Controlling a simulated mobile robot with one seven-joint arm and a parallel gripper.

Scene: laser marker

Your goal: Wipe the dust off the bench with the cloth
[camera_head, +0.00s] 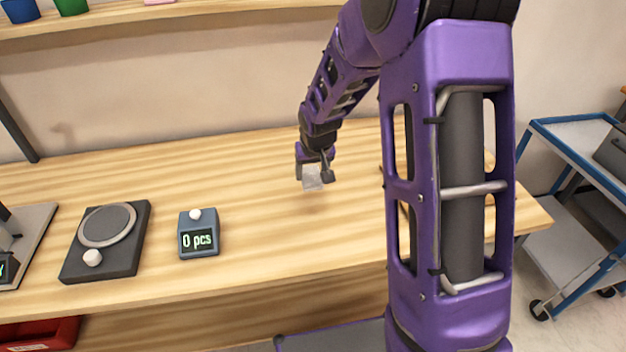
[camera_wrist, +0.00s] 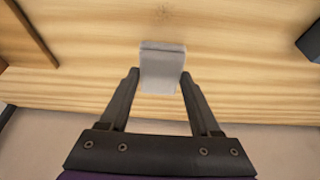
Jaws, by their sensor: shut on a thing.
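A pale grey cloth (camera_wrist: 161,72) is between the fingers of my gripper (camera_wrist: 160,80) in the wrist view; the fingers are shut on it. In the head view my gripper (camera_head: 315,172) is over the middle of the wooden bench (camera_head: 200,160), and the cloth (camera_head: 312,180) hangs below it. I cannot tell whether the cloth touches the bench. I can make out no dust on the bench in either view; my arm hides part of its right side.
A blue-framed cart (camera_head: 575,135) is at right. A shelf (camera_head: 170,14) runs above the back. Bench around my gripper looks clear.

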